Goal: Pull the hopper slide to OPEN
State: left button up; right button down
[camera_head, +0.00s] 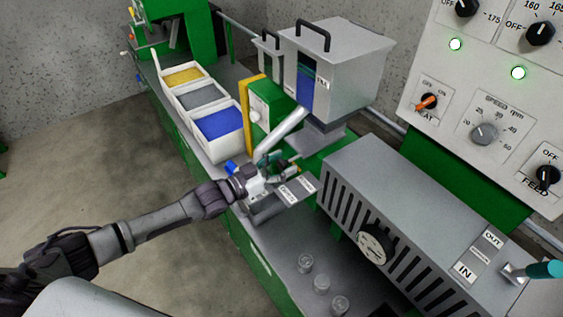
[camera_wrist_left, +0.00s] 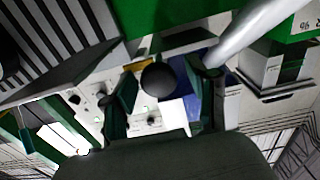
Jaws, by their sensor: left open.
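The grey hopper (camera_head: 345,65), with a blue-filled window, stands on the green machine at upper centre. Below it is a small grey plate with white labels (camera_head: 297,190), too small to read; it seems to be the slide's marking. My left gripper (camera_head: 278,170) is beside this plate, below the hopper's slanted metal tube (camera_head: 282,134). In the left wrist view, a round black knob (camera_wrist_left: 158,79) shows between the open fingers of my left gripper (camera_wrist_left: 163,84). Whether they touch it cannot be told. The slide itself is mostly hidden by the gripper. My right gripper is not in view.
White bins (camera_head: 222,123) with yellow, grey and blue pellets stand left of the hopper. A slotted grey housing (camera_head: 370,200) is close on the right. Several clear cups (camera_head: 321,284) stand on the bench in front. A control panel (camera_head: 490,100) is at right.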

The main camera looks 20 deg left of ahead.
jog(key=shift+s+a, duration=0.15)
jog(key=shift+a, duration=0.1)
pick_arm(q)
jog(key=shift+c, duration=0.5)
grip_shut()
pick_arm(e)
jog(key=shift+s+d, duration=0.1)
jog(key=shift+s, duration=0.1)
pick_arm(q)
jog(key=shift+s, duration=0.1)
